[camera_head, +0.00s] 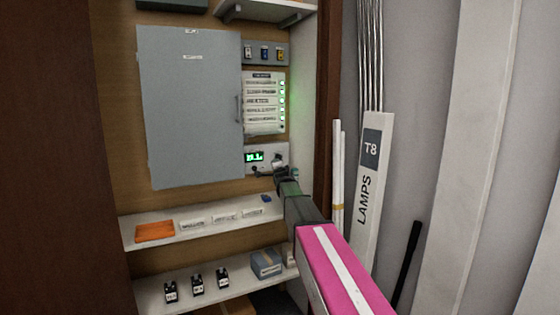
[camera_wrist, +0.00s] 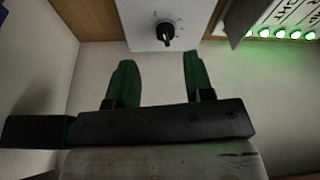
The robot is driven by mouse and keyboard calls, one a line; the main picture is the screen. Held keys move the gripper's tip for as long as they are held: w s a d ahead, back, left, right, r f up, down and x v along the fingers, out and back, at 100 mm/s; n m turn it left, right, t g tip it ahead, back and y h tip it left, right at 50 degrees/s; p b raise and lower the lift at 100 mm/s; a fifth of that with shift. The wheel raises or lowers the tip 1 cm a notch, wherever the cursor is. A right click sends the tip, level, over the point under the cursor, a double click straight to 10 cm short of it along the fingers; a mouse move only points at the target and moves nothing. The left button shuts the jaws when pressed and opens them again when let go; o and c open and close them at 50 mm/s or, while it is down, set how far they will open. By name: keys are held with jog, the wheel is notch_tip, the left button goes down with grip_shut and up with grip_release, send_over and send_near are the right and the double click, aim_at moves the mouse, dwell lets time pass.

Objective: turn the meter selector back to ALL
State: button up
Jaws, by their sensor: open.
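In the head view the selector (camera_head: 278,158) is partly hidden by my gripper (camera_head: 287,174). In the wrist view my gripper (camera_wrist: 157,62) is open, its two green fingers apart and empty. The knob lies beyond the fingertips, roughly in line with the gap, not visibly touched.
A shelf (camera_head: 200,228) with an orange item (camera_head: 155,232) is below. A wooden post (camera_head: 327,110) and lamp tubes box (camera_head: 368,190) stand close at right.

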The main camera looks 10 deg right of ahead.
aim_at(280, 158)
jog(key=shift+d+r, duration=0.1)
jog(key=shift+d+r+t+h, duration=0.1)
jog(key=shift+d+t+h, duration=0.2)
jog(key=shift+d+h, duration=0.75)
jog(key=w, duration=0.7)
jog(key=w+r, duration=0.1)
jog(key=w, duration=0.2)
jog(key=shift+w+d, duration=0.35)
jog(key=shift+w, duration=0.05)
jog(key=c, duration=0.7)
